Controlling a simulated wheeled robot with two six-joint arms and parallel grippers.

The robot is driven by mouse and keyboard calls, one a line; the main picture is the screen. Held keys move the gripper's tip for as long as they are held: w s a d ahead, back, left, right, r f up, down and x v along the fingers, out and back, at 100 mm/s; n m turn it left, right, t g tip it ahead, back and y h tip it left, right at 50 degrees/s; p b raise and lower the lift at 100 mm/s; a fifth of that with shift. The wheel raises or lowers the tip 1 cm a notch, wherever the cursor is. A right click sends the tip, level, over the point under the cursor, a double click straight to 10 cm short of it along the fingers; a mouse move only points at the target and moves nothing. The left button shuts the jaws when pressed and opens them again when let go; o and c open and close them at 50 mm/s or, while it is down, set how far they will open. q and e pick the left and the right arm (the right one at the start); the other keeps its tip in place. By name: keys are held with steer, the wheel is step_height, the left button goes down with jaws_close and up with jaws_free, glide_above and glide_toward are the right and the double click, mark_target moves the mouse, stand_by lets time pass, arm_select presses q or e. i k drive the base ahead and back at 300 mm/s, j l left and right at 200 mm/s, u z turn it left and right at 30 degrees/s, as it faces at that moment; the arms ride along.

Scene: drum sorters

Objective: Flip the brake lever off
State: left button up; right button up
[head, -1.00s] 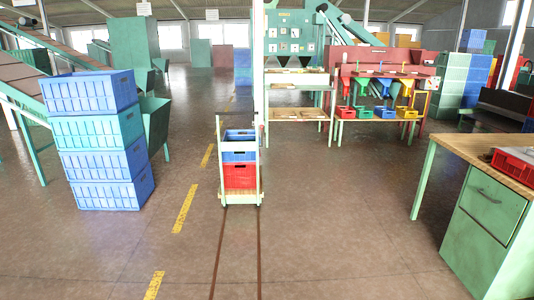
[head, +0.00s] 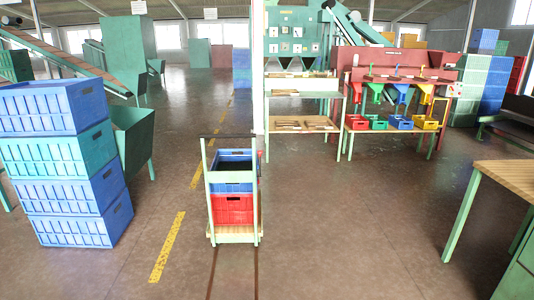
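A cart (head: 234,236) with a pale green frame stands on floor rails ahead, a little left of centre. It carries a red crate (head: 233,209) with a blue crate (head: 234,178) on top. A dark push bar (head: 229,136) runs across the top of its frame. A small dark and red part (head: 261,152) sits on the right post of the frame; it may be the brake lever, but it is too small to tell its position. Neither of my grippers is in view.
A stack of blue and teal crates (head: 60,160) stands at the left. A wooden-topped desk (head: 510,178) stands at the right. A shelf bench (head: 300,124) and a sorter with coloured chutes (head: 400,82) stand behind. Floor before the cart is clear.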

mark_target(259, 152)
steer(key=i+u, duration=0.1)
steer(key=i, duration=0.8)
steer(key=i+l+u, duration=0.15)
steer(key=i, duration=0.35)
steer(key=i+l+u, duration=0.1)
steer(key=i, duration=0.4)
steer(key=i+l+u, duration=0.15)
steer(key=i, duration=0.35)
steer(key=i+l+u, duration=0.1)
steer(key=i+l, duration=0.2)
steer(key=i, duration=0.15)
